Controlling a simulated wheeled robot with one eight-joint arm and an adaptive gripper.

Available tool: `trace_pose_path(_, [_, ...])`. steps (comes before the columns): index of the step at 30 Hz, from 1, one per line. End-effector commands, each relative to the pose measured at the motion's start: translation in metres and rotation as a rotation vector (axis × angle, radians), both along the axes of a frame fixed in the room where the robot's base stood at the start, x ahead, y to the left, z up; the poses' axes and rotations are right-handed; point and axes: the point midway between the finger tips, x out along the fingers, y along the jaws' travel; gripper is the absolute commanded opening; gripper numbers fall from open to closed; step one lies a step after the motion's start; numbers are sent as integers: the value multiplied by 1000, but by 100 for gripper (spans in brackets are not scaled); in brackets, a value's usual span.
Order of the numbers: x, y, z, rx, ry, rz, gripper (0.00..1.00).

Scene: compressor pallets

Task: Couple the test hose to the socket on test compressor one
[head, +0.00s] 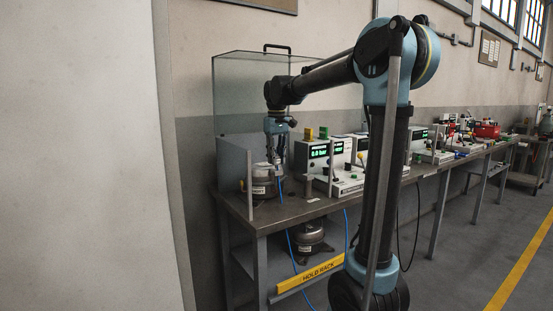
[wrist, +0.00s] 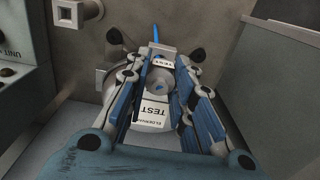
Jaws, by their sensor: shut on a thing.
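My gripper (head: 277,160) points down at the left end of the bench. In the wrist view my gripper (wrist: 160,88) is shut on the grey end of the test hose (wrist: 155,33), which carries a TEST tag. The blue hose (head: 281,188) hangs from the jaws over the bench edge. The labelled test compressor (head: 262,190) stands on the bench just below and left of the gripper. In the wrist view its TEST label (wrist: 152,113) shows behind the fingers. The socket is hidden, so I cannot tell whether the hose end touches it.
A clear guard panel (head: 240,95) with a black handle stands behind the compressor. Test units with green displays (head: 319,152) stand to the right. Another compressor (head: 308,238) sits below on the yellow-edged hold rack (head: 310,272). The floor to the right is clear.

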Motion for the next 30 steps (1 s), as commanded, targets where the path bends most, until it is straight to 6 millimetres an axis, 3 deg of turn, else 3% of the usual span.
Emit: trace_pose_path(30, [0, 0, -20, 0, 0, 0, 0])
